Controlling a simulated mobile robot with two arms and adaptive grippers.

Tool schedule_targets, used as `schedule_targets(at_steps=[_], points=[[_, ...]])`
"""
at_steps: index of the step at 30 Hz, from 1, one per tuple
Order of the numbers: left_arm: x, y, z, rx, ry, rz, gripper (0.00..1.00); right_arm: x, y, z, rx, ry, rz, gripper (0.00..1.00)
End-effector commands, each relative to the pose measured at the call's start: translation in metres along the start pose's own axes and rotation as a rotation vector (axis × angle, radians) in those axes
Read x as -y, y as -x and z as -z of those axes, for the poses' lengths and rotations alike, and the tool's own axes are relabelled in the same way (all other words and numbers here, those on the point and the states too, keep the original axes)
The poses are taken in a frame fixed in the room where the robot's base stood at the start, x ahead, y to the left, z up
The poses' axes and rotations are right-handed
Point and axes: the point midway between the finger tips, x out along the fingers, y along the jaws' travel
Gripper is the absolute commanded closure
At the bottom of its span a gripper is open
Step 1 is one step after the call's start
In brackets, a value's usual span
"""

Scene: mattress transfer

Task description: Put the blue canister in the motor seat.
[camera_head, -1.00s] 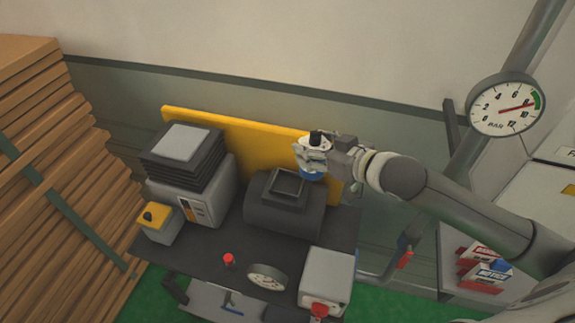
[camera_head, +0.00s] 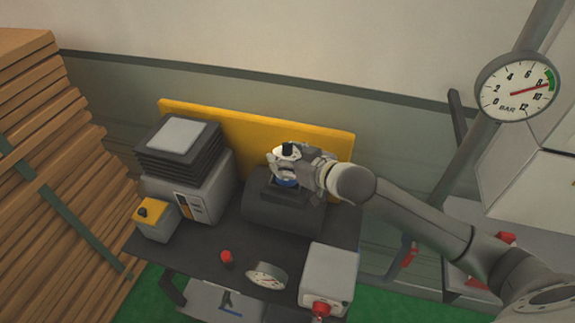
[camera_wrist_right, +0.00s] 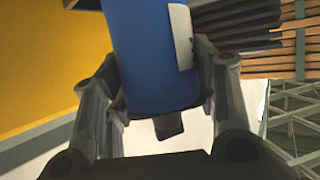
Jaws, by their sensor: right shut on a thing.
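The blue canister (camera_wrist_right: 152,50) fills the upper middle of the right wrist view, between the two fingers of my right gripper (camera_wrist_right: 150,100). In the head view the canister (camera_head: 288,183) shows as a blue patch under the gripper (camera_head: 295,168), with a white and black top above it. My right gripper is shut on it. The motor seat (camera_head: 262,190) is a square opening on top of the dark rounded motor housing (camera_head: 285,212). The canister is over the seat, partly covering it. I cannot tell whether its bottom is inside. My left gripper is not in view.
A grey machine with a ribbed dark top (camera_head: 182,150) stands left of the motor. A yellow panel (camera_head: 230,125) rises behind. Stacked planks (camera_head: 45,170) are at the far left.

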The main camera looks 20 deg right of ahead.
Motion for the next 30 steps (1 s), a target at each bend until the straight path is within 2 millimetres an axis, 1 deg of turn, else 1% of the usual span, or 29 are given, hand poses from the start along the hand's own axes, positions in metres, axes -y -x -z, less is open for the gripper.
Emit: schedule_targets(at_steps=[1, 9, 14, 15, 19, 27, 30], points=[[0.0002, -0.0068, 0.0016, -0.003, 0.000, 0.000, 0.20, -0.0003, -0.0020, -0.0036, -0.004, 0.002, 0.000, 0.81], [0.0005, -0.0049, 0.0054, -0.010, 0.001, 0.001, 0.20, -0.0002, -0.0010, -0.0018, -0.004, 0.001, 0.000, 0.81], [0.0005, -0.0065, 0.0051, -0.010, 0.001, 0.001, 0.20, 0.0000, -0.0026, -0.0057, -0.004, 0.000, 0.000, 0.81], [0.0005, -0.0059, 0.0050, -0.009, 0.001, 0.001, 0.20, -0.0001, -0.0024, -0.0061, -0.001, 0.000, 0.000, 0.42], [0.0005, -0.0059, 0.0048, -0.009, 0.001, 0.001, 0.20, -0.0001, -0.0024, -0.0062, -0.001, 0.000, 0.000, 0.25], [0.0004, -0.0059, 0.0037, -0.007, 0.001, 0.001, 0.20, -0.0002, -0.0023, -0.0061, -0.001, 0.000, 0.000, 0.25], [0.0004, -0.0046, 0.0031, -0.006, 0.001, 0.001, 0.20, -0.0004, -0.0010, -0.0028, -0.002, 0.001, 0.000, 0.25]])
